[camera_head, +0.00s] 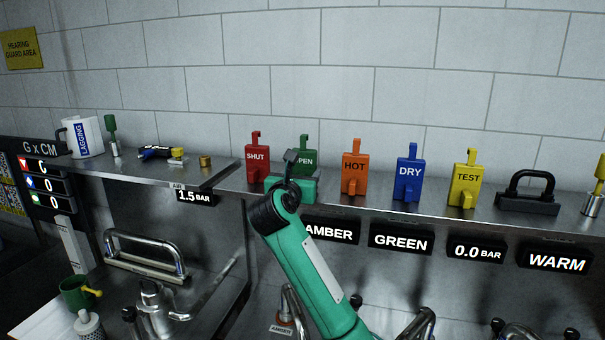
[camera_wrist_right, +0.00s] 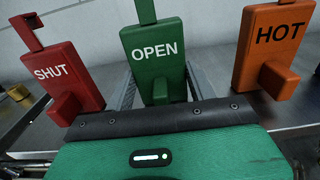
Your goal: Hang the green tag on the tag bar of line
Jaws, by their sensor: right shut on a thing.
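The green tag (camera_head: 307,150), marked OPEN, stands upright on the metal shelf in the row of coloured tags. It has a hook at its top and a block on its front. My right gripper (camera_head: 298,172) is at the tag's front and hides its lower part in the head view. In the right wrist view the green tag (camera_wrist_right: 158,55) is between the two grey fingers, which are shut on it. I cannot tell which part is the tag bar of the line. My left gripper is not in view.
The red SHUT tag (camera_head: 257,160) and orange HOT tag (camera_head: 354,172) stand close on either side. The blue DRY tag (camera_head: 408,175) and yellow TEST tag (camera_head: 466,182) are farther right. Chrome pipework (camera_head: 418,325) lies below the shelf. A white mug (camera_head: 85,137) stands left.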

